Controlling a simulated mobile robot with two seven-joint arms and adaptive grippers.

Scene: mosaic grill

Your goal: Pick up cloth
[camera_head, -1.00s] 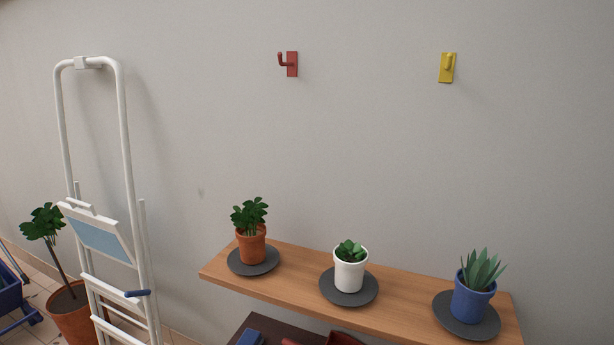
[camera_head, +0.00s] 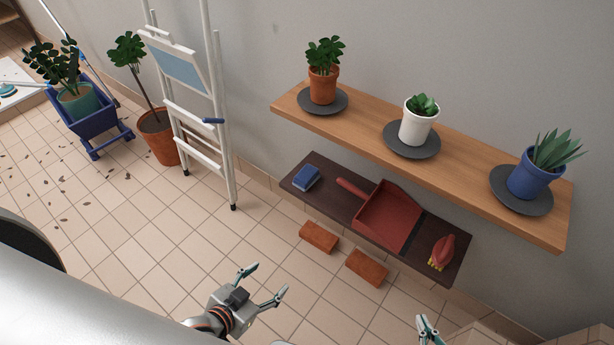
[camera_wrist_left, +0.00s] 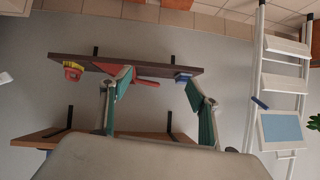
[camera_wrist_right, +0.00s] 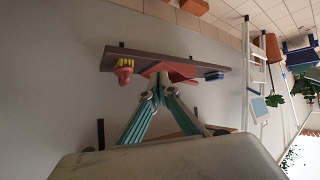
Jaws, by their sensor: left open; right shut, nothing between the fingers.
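A small blue block (camera_head: 306,178), which may be a folded cloth or a sponge, lies at the left end of the dark lower shelf (camera_head: 330,205). It also shows in the left wrist view (camera_wrist_left: 183,77) and in the right wrist view (camera_wrist_right: 214,76). I cannot make out any other cloth. My left gripper (camera_head: 267,281) is open and empty, over the floor in front of the shelf and apart from the block. My right gripper (camera_head: 428,326) shows at the bottom edge of the head view. In the right wrist view its fingertips (camera_wrist_right: 158,78) meet, with nothing held.
A red dustpan (camera_head: 388,217) and a red brush (camera_head: 442,251) share the lower shelf. Above is a wooden shelf (camera_head: 465,160) with three potted plants. Two bricks (camera_head: 318,237) lie on the floor below. A white ladder (camera_head: 222,150) stands left. Tiled floor between is clear.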

